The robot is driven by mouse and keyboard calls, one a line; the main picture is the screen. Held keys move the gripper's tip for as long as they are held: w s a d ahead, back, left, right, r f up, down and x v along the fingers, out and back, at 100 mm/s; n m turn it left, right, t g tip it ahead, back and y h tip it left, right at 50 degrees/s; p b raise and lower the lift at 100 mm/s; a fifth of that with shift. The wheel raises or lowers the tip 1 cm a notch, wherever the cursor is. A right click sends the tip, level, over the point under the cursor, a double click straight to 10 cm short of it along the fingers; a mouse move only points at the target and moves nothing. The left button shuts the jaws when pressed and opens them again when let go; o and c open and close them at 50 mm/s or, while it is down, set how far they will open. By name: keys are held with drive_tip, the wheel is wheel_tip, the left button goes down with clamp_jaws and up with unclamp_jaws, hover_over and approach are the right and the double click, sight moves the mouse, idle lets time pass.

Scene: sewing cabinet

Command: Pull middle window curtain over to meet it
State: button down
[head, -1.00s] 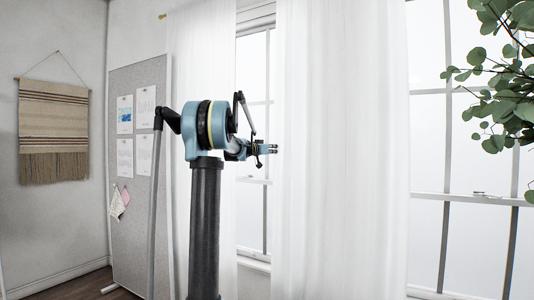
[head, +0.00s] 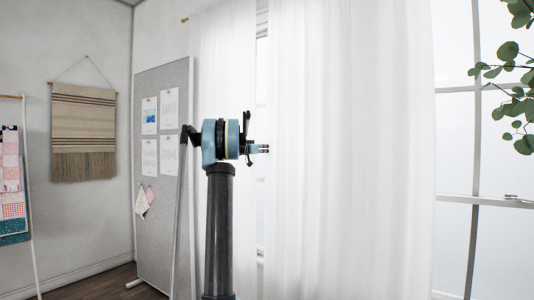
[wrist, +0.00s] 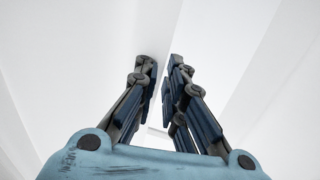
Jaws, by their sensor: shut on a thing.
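The middle window curtain (head: 350,160) is a sheer white panel hanging in soft folds in the head view. Its left edge is at my gripper (head: 266,148). The left curtain (head: 222,90) is a similar white panel, partly behind my arm. A narrow strip of window (head: 262,80) shows between the two curtains, so their edges are close but apart. In the wrist view my gripper (wrist: 160,62) has its two blue fingers near each other amid white cloth; the fabric at the tips is hard to make out. It is shut on the middle curtain's edge.
A grey pinboard (head: 165,110) with papers stands left of my arm. A woven hanging (head: 84,130) is on the left wall. A rack with patterned cloth (head: 12,185) is at far left. Leafy branches (head: 510,90) hang at the right, before an uncovered window (head: 455,140).

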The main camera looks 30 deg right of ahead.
drive_tip(key=c, duration=1.7)
unclamp_jaws()
drive_tip(key=shift+o, duration=0.2)
drive_tip(key=v, duration=1.2)
drive_tip(key=shift+a+f, duration=0.1)
